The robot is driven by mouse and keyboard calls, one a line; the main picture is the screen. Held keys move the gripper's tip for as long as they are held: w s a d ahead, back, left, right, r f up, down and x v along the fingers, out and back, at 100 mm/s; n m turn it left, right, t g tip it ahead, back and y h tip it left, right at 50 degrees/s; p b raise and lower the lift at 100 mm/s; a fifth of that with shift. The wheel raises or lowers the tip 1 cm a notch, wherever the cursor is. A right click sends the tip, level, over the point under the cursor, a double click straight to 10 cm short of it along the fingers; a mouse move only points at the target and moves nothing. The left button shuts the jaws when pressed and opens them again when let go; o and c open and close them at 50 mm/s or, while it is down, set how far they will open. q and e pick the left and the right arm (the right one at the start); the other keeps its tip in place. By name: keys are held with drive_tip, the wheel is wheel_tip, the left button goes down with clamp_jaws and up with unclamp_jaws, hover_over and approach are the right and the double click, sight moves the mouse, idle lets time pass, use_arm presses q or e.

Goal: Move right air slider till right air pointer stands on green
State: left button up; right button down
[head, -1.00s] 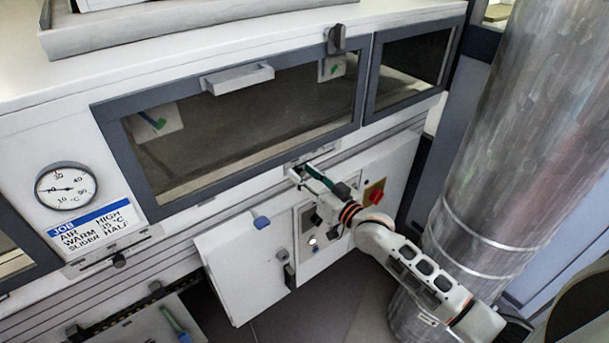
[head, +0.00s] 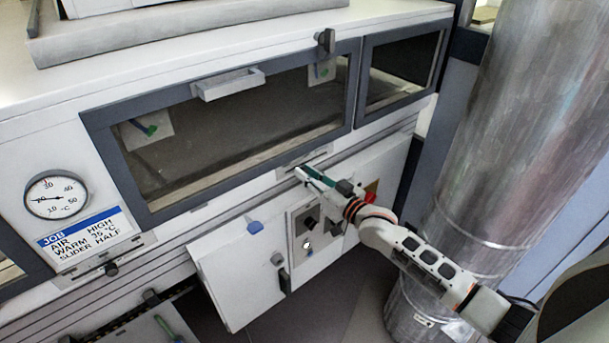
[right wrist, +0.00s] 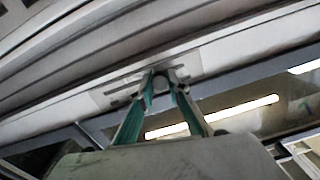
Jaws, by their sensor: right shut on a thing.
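The right air slider shows in the right wrist view as a rounded knob (right wrist: 163,73) on a slotted pale plate (right wrist: 125,88) under the long window. My right gripper (head: 302,172) is at that plate, and in the right wrist view its green-lined fingers (right wrist: 164,88) are shut on the knob. The fingers largely hide the slider in the head view. Behind the long window, a pale card (head: 322,72) at the upper right carries small blue and green marks, likely the right air pointer. They are too small to tell whether the pointer stands on green. My left gripper is not in view.
A similar card (head: 148,128) is behind the window's left part. A left slider knob (head: 111,268) is below the job label (head: 88,234) and dial (head: 57,195). A white door (head: 235,275) stands open below. A large metal duct (head: 490,150) rises at right.

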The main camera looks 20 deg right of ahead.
drive_tip(key=c, duration=1.9)
unclamp_jaws()
drive_tip(key=v, duration=1.2)
drive_tip(key=s+a+f+n+g+h, duration=0.1)
drive_tip(key=s+a+f+g, duration=0.2)
drive_tip(key=s+f, duration=0.8)
drive_tip(key=s+a+f+n+g+h, duration=0.1)
drive_tip(key=s+a+f+g+h, duration=0.1)
drive_tip(key=s+f, duration=0.9)
drive_tip(key=shift+a+g+h, duration=0.3)
drive_tip(key=shift+a+g, duration=0.2)
drive_tip(key=shift+a, duration=0.6)
